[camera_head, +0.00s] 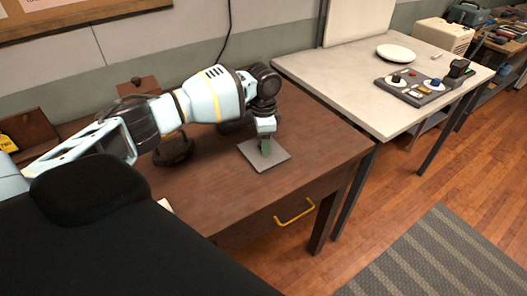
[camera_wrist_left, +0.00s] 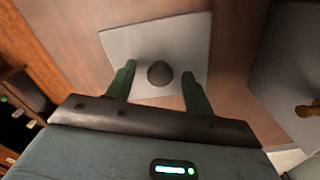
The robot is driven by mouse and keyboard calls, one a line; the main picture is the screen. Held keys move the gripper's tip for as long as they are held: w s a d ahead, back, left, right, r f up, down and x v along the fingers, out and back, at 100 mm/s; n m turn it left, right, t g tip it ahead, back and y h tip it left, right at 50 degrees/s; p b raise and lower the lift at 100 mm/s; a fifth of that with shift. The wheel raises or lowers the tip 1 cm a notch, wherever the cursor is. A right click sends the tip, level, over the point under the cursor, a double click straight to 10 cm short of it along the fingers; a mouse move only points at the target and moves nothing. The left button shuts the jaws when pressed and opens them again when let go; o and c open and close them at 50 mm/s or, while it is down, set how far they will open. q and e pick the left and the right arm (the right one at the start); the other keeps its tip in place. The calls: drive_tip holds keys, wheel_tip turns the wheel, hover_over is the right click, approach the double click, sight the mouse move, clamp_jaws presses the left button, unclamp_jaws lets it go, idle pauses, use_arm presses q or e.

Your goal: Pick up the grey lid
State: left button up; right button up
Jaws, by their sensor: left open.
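The grey lid (camera_head: 272,157) is a flat square plate lying on the brown wooden desk (camera_head: 315,137), near its right end. In the left wrist view the lid (camera_wrist_left: 190,38) shows a round dark knob (camera_wrist_left: 159,73) at its middle. My left gripper (camera_head: 265,150) reaches down over the lid from above. In the left wrist view its two green fingers (camera_wrist_left: 157,80) are open, one on each side of the knob, with gaps between them and the knob. Whether the fingertips touch the plate, I cannot tell. My right gripper is not in view.
A dark round object (camera_head: 174,149) stands on the desk left of the lid, partly behind my arm. A yellow drawer handle (camera_head: 295,212) is on the desk front. A light table (camera_head: 345,78) with a white plate (camera_head: 396,54) and a grey control panel (camera_head: 414,86) stands at the right.

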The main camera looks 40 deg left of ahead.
use_arm(q)
drive_tip(key=c, duration=1)
drive_tip(key=shift+c, duration=0.2)
drive_tip(key=shift+r, duration=0.1)
drive_tip(key=shift+r, duration=0.45)
drive_tip(key=r, duration=0.2)
drive_tip(key=shift+s+d+r, duration=0.35)
drive_tip(key=s+d+r+p, duration=0.1)
drive_tip(key=s+d+p, duration=0.1)
drive_tip(key=s+d, duration=0.8)
drive_tip(key=shift+s+r, duration=0.15)
drive_tip(key=shift+s, duration=0.5)
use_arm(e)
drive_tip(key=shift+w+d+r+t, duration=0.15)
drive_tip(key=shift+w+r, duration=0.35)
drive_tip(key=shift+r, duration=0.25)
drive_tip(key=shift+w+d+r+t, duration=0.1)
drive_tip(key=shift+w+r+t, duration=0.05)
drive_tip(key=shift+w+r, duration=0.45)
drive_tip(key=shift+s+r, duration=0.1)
